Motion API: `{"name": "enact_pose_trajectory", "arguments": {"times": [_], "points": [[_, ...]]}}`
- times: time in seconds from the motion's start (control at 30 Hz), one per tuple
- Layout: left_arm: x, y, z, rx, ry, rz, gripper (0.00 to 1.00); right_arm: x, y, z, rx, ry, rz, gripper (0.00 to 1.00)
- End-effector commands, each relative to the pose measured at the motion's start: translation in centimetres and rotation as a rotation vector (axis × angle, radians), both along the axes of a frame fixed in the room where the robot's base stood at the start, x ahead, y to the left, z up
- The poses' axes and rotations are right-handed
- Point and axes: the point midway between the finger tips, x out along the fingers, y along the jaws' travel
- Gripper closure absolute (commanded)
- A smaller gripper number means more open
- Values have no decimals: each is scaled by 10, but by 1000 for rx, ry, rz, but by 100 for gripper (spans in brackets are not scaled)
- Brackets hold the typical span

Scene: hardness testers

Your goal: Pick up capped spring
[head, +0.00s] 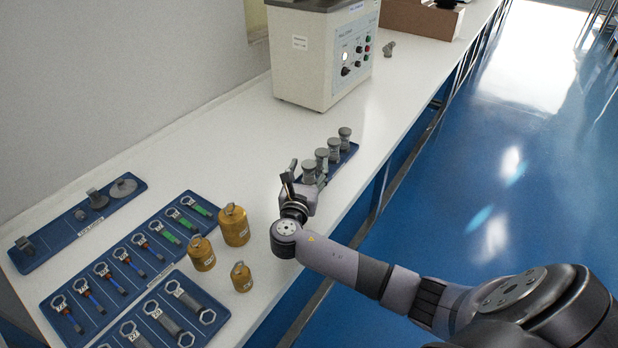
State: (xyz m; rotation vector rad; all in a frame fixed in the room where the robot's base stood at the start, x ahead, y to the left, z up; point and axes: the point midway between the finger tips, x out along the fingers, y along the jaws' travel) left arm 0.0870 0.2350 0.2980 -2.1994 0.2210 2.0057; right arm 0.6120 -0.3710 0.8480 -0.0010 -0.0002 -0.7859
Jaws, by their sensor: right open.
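Several grey spool-shaped pieces with round caps, which look like the capped springs (321,158), stand upright in a row on a small blue tray (349,154) near the bench's right edge. My right gripper (301,177) is open at the near end of this row, beside the nearest piece (309,169). It partly covers the near end of the tray. I cannot tell whether a finger touches that piece. My left gripper is not in view.
Brass weights (234,225) stand left of my right gripper. Blue trays of wrenches (163,260) and grey parts (72,240) fill the near left. A white tester (313,57) stands behind the row. Bare white bench (215,150) lies left of it.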

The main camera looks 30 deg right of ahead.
Motion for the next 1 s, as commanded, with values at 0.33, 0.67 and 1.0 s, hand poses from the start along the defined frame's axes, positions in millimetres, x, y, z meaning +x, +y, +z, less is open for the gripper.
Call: {"name": "enact_pose_trajectory", "arguments": {"times": [0.33, 0.67, 1.0], "points": [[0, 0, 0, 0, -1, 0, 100, 8, -8, -1, 2, 1, 1, 44], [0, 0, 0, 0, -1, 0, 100, 7, -7, -1, 2, 1, 1, 65], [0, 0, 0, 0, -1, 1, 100, 7, -7, -1, 1, 1, 1, 88]]}}
